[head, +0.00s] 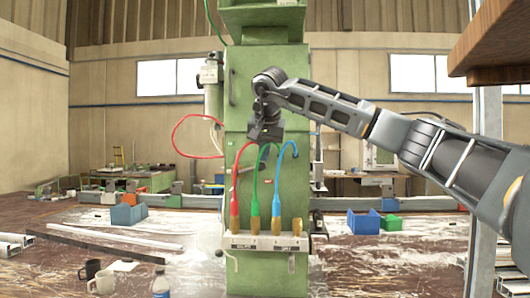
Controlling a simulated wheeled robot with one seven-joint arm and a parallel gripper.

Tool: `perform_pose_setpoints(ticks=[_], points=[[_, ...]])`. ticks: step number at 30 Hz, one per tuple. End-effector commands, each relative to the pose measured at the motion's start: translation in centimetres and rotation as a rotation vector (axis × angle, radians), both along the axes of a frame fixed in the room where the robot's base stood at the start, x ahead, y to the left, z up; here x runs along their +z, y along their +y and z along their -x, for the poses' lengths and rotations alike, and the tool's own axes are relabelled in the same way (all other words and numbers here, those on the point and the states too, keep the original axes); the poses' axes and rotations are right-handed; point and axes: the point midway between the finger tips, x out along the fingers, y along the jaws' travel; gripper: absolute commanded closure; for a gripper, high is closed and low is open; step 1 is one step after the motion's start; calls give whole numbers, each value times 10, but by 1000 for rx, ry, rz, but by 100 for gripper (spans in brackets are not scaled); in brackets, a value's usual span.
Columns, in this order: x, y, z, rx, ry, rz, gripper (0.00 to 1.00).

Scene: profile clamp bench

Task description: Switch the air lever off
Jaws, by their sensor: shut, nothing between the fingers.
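A green machine column (240,90) stands in the middle of the head view. On its front is a pale valve block (268,242) with red (235,205), green (255,200) and blue (277,200) hoses on brass fittings. A small pale bent handle (229,257) hangs at the block's lower left; I cannot tell for sure whether it is the air lever, nor its setting. My gripper (264,140) points down in front of the column, above the hoses. It is shut and empty, and appears apart from the block. It hides part of the column behind it.
Mugs (98,278) and a bottle (161,285) stand on the bench at the front left. Blue bins (124,214) (364,222) sit on both sides. Metal profiles (110,237) lie at left. A brown board (495,45) overhangs the upper right.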

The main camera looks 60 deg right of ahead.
Motion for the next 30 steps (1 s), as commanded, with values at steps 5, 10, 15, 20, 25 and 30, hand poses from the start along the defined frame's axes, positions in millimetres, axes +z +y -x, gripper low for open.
perform_pose_setpoints(ticks=[5,10,15,20,25,30], points=[[0,0,0,0,0,0,100],[-7,-2,3,-2,-30,-12,100],[-20,-4,9,-3,-127,-52,100],[-26,-5,12,-1,-211,-85,100],[-27,-5,13,-1,-255,-106,100],[-26,-5,13,-1,-261,-109,100]])
